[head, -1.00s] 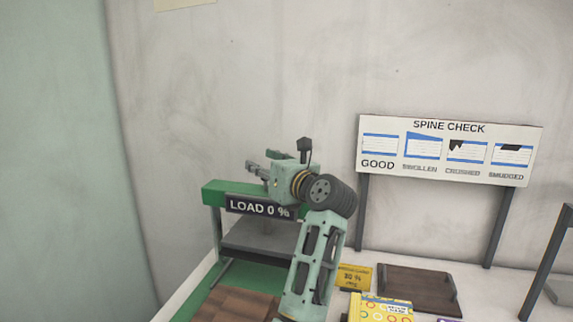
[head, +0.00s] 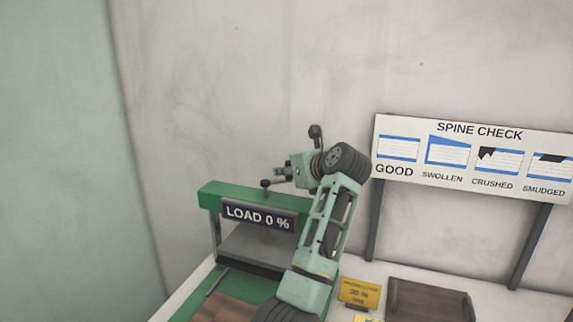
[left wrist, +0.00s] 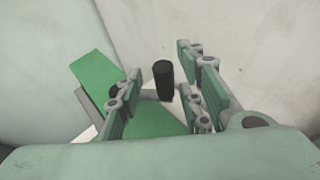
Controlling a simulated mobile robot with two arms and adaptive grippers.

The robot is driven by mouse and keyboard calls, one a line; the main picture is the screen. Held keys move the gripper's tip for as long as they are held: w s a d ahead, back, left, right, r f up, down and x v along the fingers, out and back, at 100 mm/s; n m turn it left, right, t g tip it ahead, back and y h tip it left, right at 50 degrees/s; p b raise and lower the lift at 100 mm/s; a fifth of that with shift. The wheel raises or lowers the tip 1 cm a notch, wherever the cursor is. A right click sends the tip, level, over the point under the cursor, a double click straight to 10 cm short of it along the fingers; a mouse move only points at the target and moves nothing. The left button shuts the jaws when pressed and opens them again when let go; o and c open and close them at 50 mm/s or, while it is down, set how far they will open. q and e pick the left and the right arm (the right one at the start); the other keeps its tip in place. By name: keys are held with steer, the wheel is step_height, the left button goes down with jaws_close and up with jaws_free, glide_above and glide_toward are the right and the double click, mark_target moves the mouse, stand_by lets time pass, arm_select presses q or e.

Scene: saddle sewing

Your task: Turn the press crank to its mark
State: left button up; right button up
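The green press (head: 212,199) stands at the left of the bench. Its display (head: 257,217) reads LOAD 0 %. A small dark knob (head: 265,184) stands up on the press top, just left of my left gripper (head: 281,172). In the left wrist view, a black upright cylinder (left wrist: 163,82), which looks like the crank handle, stands between the spread fingers of my left gripper (left wrist: 160,92). The fingers are open, with gaps on both sides of it. My right gripper is not in view.
A yellow card (head: 359,292) with a small percentage stands on the bench right of the press. A brown tray (head: 430,300) lies beside it. A SPINE CHECK board (head: 475,160) stands on posts at the right. The wall is close behind.

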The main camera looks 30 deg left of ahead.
arm_select(q)
steer(key=shift+x, duration=1.1)
steer(key=shift+w+f, duration=0.2)
steer(key=shift+w, duration=0.1)
jaws_close()
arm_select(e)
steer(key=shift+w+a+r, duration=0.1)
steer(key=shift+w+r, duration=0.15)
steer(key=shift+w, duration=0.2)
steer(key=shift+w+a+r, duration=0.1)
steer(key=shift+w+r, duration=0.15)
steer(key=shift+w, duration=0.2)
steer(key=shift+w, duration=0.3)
